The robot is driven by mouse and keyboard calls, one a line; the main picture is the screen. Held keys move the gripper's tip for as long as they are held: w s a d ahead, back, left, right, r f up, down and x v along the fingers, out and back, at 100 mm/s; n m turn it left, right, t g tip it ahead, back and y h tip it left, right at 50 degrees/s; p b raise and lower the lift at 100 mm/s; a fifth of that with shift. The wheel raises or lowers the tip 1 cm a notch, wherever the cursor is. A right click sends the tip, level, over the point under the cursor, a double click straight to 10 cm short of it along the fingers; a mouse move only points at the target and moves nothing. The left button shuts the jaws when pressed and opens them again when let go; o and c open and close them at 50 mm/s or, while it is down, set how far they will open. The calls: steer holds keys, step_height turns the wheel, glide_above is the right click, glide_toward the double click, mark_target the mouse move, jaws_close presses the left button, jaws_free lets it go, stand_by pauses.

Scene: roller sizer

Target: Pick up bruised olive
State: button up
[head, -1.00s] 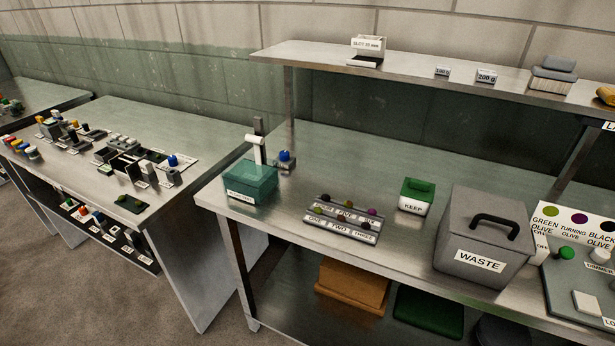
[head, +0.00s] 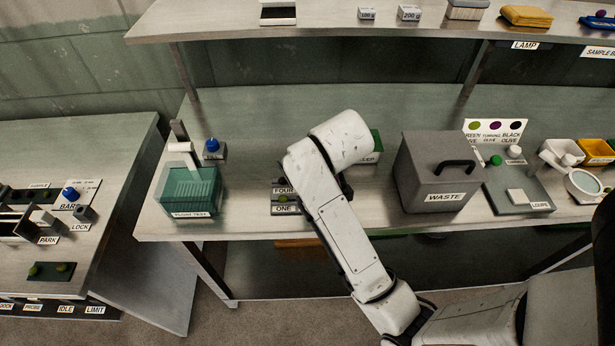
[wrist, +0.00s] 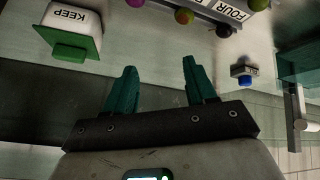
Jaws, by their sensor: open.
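The labelled olive tray (head: 283,210) stands on the bench in the head view, mostly hidden behind my arm; its FOUR and ONE labels show. I cannot tell which olive is bruised. My gripper (wrist: 160,66) is open, its two teal fingers apart with nothing between them. It is apart from the olives in the picture. In the head view my arm hides the fingers.
The KEEP box (wrist: 72,28) with its green lid is near my gripper in the wrist view. The grey WASTE bin (head: 425,180) stands right of my arm. A teal float-test tank (head: 188,190) and a blue-knobbed block (head: 212,150) are at left. A shelf (head: 350,30) runs above.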

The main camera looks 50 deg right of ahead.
steer(key=d+r+m+g+h, duration=0.1)
steer(key=d+r+m+g, duration=0.1)
steer(key=d+r+m, duration=0.6)
steer(key=a+f+g+y, duration=0.1)
steer(key=a+f+y, duration=0.1)
steer(key=a+f, duration=0.1)
steer(key=w+a+f+m+g+y, duration=0.1)
steer(key=a+f+y, duration=0.1)
steer(key=a+f, duration=0.1)
steer(key=w+a+f+m+g+y+p, duration=0.1)
steer(key=a+f+y, duration=0.1)
steer(key=a+f, duration=0.1)
steer(key=shift+w+a, duration=0.1)
steer(key=shift+f+p, duration=0.85)
steer(key=shift+f, duration=2.3)
steer(key=c, duration=0.8)
